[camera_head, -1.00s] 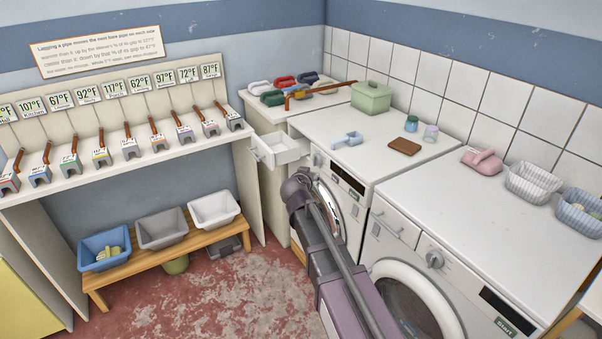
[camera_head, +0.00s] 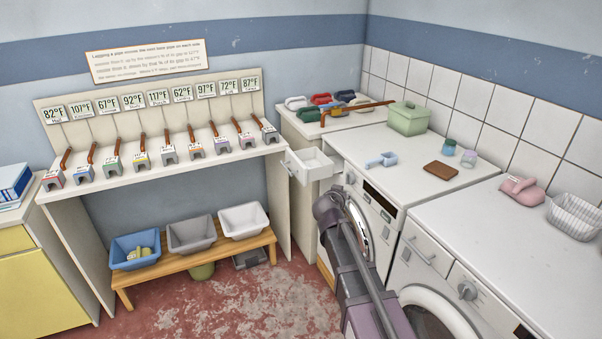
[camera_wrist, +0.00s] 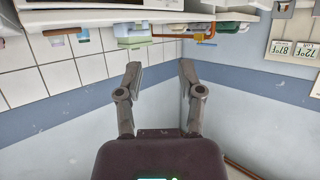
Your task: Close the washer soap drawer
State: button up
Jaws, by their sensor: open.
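The washer soap drawer (camera_head: 312,167) is a white open-topped box. It stands pulled out to the left from the upper front of the left washer (camera_head: 368,200), with a handle on its front. My arm reaches up in front of this washer, and its end is just below and to the right of the drawer in the head view. The fingers of my gripper are hidden there. In the wrist view my gripper (camera_wrist: 160,78) shows two fingers spread apart with nothing between them. I cannot make out the drawer in the wrist view.
A second washer (camera_head: 480,235) stands at the right. A green box (camera_head: 408,118), blue scoop (camera_head: 381,160) and brown sponge-like block (camera_head: 440,171) lie on the left washer. A wooden bench (camera_head: 190,265) with several tubs stands left. The red floor (camera_head: 265,300) between is clear.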

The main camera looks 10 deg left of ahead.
jog(key=shift+m+g+h, duration=0.3)
jog(key=shift+g+h, duration=0.1)
jog(key=shift+g, duration=0.5)
jog(key=d, duration=0.1)
jog(key=s+d+f, duration=0.1)
jog(key=d, duration=0.1)
jog(key=s+d+f, duration=0.1)
jog(key=shift+s+d, duration=0.25)
jog(key=shift+d, duration=0.15)
grip_shut()
jog(key=s+d+f+n+g+y, duration=0.1)
jog(key=s+d+f+g, duration=0.2)
jog(key=s, duration=0.5)
jog(key=s+d+f+n+g+y, duration=0.1)
jog(key=s+d+f+g, duration=0.2)
jog(key=s+d, duration=0.3)
jog(key=s+d+f+g+y, duration=0.1)
jog(key=s+d+f+g, duration=0.2)
jog(key=s, duration=0.8)
jog(key=shift+d+f+n+g+y, duration=0.2)
jog(key=shift+d+n+g+y, duration=0.15)
jog(key=shift+d+g, duration=0.6)
jog(key=shift+a+g, duration=0.25)
